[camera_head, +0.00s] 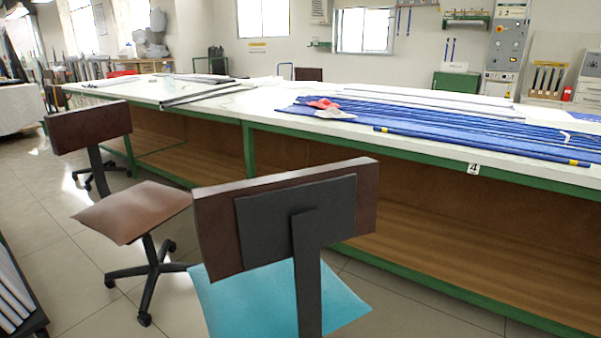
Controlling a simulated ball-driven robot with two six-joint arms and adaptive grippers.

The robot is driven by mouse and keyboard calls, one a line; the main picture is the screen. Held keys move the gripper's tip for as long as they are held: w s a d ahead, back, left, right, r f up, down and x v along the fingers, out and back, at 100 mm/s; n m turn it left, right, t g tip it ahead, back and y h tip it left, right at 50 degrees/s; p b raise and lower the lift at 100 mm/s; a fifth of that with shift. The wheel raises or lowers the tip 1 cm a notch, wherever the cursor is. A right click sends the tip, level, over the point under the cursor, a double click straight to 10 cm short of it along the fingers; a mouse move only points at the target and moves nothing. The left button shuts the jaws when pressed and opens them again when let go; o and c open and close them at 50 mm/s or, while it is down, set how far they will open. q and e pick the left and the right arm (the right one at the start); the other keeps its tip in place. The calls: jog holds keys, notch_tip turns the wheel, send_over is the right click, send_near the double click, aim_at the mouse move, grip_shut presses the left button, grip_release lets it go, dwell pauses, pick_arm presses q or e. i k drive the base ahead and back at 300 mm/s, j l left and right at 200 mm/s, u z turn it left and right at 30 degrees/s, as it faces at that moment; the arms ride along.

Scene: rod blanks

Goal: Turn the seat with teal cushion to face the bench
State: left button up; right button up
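The seat with the teal cushion (235,305) is close in front of me at the lower middle. Its brown backrest (225,230) with a dark plate and upright shows its rear side to me, and the teal cushion lies beyond it on the bench side. Its base is out of view below. The bench (370,182), with a white top and green frame, runs across the view behind the seat. Neither my left nor my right gripper is in view.
A second chair with a brown cushion (130,210) stands to the left, its wheeled base (150,275) on the tiled floor. Blue rods (430,122) and a red and white cloth (328,108) lie on the bench. A rack (15,290) edges in at lower left.

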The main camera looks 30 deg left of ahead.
aim_at(262, 273)
jog(key=l+u, duration=0.15)
jog(key=u, duration=0.5)
jog(key=k+j, duration=0.05)
